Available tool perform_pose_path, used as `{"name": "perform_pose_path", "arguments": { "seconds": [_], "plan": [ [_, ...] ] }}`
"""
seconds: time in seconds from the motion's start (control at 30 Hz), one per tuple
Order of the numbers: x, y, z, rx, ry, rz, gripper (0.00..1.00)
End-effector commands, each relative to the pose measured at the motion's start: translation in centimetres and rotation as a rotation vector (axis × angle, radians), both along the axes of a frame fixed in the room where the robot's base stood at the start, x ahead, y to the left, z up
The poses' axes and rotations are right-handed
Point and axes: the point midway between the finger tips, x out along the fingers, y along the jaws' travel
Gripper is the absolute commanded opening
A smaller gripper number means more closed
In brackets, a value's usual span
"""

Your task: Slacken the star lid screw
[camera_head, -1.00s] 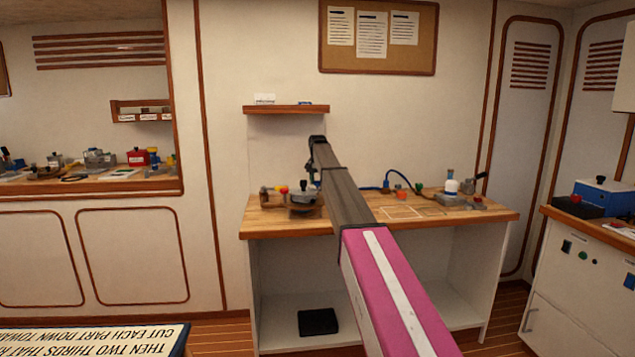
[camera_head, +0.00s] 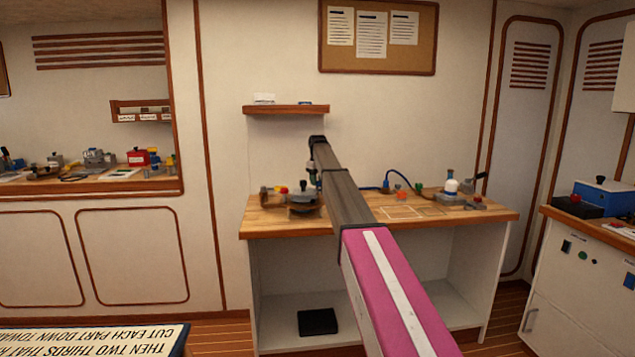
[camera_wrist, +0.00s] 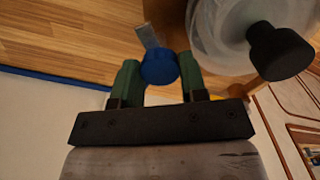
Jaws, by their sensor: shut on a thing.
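In the wrist view, my gripper (camera_wrist: 158,66) has its two green fingers on either side of a blue round-topped piece (camera_wrist: 159,68) and is shut on it. A short grey metal bar (camera_wrist: 148,35) shows just beyond it. I cannot tell whether the blue piece is a tool handle or a screw head. A pale translucent round vessel (camera_wrist: 225,35) stands close on the right, with a black knob (camera_wrist: 279,50) on it. No star-shaped screw head can be made out. In the head view, my arm hides part of the bench, and the gripper is over its left side.
The wooden bench (camera_head: 270,227) holds a dark round fixture (camera_head: 303,210) on the left and a white bottle (camera_head: 451,187) on the right. A shelf (camera_head: 286,110) hangs above. The bench's front middle is mostly bare.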

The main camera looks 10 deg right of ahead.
Motion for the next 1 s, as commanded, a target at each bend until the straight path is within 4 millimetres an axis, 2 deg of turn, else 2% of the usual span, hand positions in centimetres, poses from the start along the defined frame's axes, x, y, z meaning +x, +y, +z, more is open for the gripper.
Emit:
{"name": "perform_pose_path", "arguments": {
  "seconds": [0.4, 0.87, 0.9, 0.97, 1.0],
  "plan": [
    [0.04, -0.01, 0.07, 0.001, -0.001, 0.149, 0.16],
    [0.03, -0.02, 0.07, 0.000, -0.001, 0.161, 0.16],
    [0.04, -0.01, 0.07, 0.000, -0.001, 0.161, 0.46],
    [0.03, -0.02, 0.06, 0.000, -0.001, 0.161, 0.65],
    [0.03, -0.02, 0.05, 0.000, -0.001, 0.161, 0.65]
  ]
}}
